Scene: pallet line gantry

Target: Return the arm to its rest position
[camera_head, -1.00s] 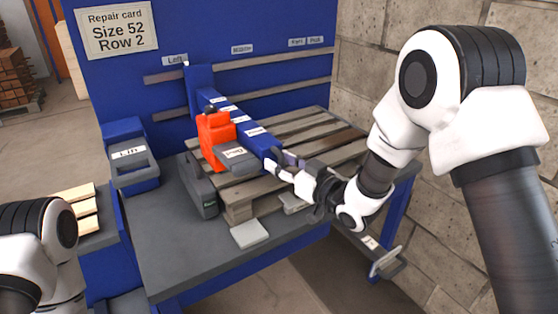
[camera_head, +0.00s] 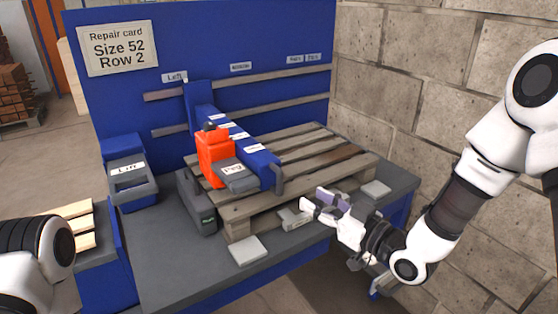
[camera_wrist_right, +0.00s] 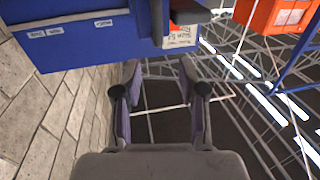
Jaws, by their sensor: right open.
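My right gripper (camera_head: 322,203) is open and empty in the head view, in front of the pallet's near right side and apart from it. In the right wrist view its two fingers (camera_wrist_right: 160,95) stand apart with nothing between them. My right arm comes in from the right edge. A blue gantry beam (camera_head: 235,130) with white labels reaches over the wooden pallet (camera_head: 330,155), and a red-orange unit (camera_head: 213,157) with a grey labelled block sits on it. My left arm shows only in part at the lower left; its gripper is out of frame.
The pallet lies on a grey-topped blue table (camera_head: 180,265). A blue and grey lift box (camera_head: 128,180) stands at left. A blue board (camera_head: 240,35) bears a repair card (camera_head: 117,47). A block wall (camera_head: 400,90) rises at right. The table's front left is clear.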

